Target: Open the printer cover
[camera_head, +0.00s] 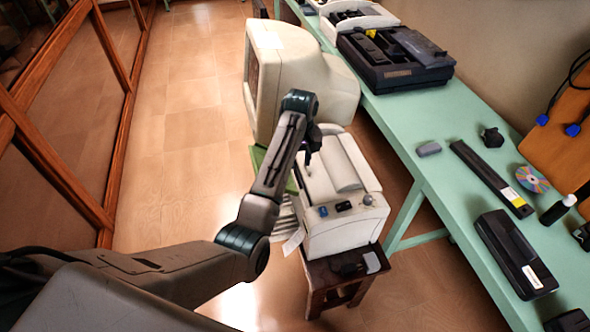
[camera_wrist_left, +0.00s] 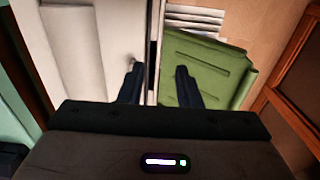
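The white printer (camera_head: 350,235) stands on a small dark wooden stool, with its pale cover (camera_head: 343,165) on top lying closed as far as I can see. My left gripper (camera_head: 308,158) is over the printer's left part, partly hidden by its own arm. In the left wrist view the gripper (camera_wrist_left: 160,84) is open, its two dark fingers apart. The cover's pale surface (camera_wrist_left: 75,60) lies to the left, and the printer's edge runs between the fingers. I cannot tell whether a finger touches it. My right gripper is not in view.
A bulky beige monitor (camera_head: 300,80) stands behind the printer. A green panel (camera_wrist_left: 205,70) lies beside the printer's edge. A long green table (camera_head: 440,115) with several devices runs along the right. Wood-framed glass cases line the left; the floor between is clear.

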